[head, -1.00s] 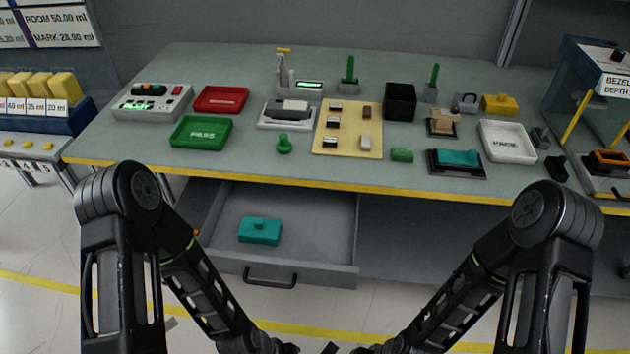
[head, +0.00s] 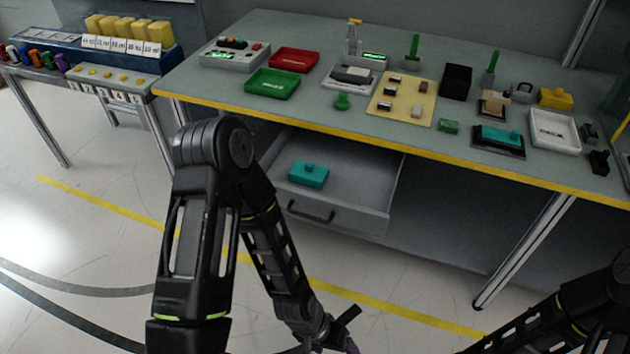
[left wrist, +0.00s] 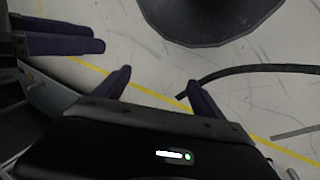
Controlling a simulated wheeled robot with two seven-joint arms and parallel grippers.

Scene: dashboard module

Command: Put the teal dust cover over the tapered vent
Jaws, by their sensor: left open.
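A teal block-shaped cover with a small knob on top (head: 309,174) lies in the open drawer (head: 335,212) under the workbench. A second teal piece (head: 500,137) sits on a black base at the right front of the bench top. I cannot tell for sure which bench item is the tapered vent; a tan piece on a dark base (head: 494,103) stands behind the second teal piece. My left gripper (left wrist: 160,92) is open and empty over the floor, with purple fingers apart; it is low at the bottom edge of the head view. My right gripper is out of frame.
The bench front edge (head: 400,146) has a yellow strip above the drawer. The bench holds a red tray (head: 294,59), a green tray (head: 272,84), a white tray (head: 554,131) and a black box (head: 456,81). The floor before the drawer is clear.

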